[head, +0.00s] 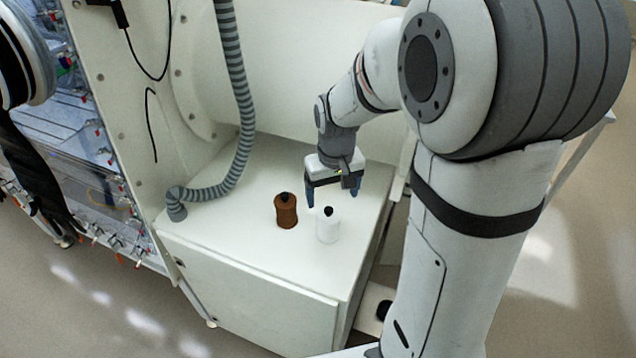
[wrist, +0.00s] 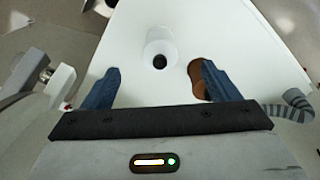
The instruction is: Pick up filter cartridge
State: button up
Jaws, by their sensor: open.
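Two small cartridge-like bodies stand upright on a white box top; I cannot tell which one is the filter cartridge. One is a white cylinder (head: 328,230) with a black knob on top. The other is a brown, waisted body (head: 286,212) with a black knob, just left of the white one. My gripper (head: 332,194) points down above and slightly behind the white cylinder, open and empty. In the wrist view the white cylinder (wrist: 160,43) shows ahead between the blue fingers (wrist: 160,70). The brown body (wrist: 196,78) is partly hidden behind the right finger.
The white box top (head: 225,228) is otherwise mostly clear. A grey ribbed hose (head: 238,95) comes down to its back left corner. A white panel (head: 290,50) rises behind. The box top's right edge is close to the white cylinder, with floor beyond.

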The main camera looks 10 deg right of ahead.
aim_at(329, 209)
jog(key=shift+g, duration=0.3)
jog(key=w+f, duration=0.1)
jog(key=f, duration=0.1)
jog(key=w+f, duration=0.1)
jog(key=f, duration=0.1)
jog(key=shift+w, duration=0.15)
jog(key=shift+w+f+p, duration=0.15)
jog(key=shift+f+p, duration=0.25)
jog(key=shift+f, duration=1.55)
jog(key=shift+w+f+p, duration=0.1)
jog(key=shift+f+p, duration=0.3)
jog(key=shift+f, duration=1.5)
jog(key=shift+c, duration=0.2)
jog(key=c, duration=1.1)
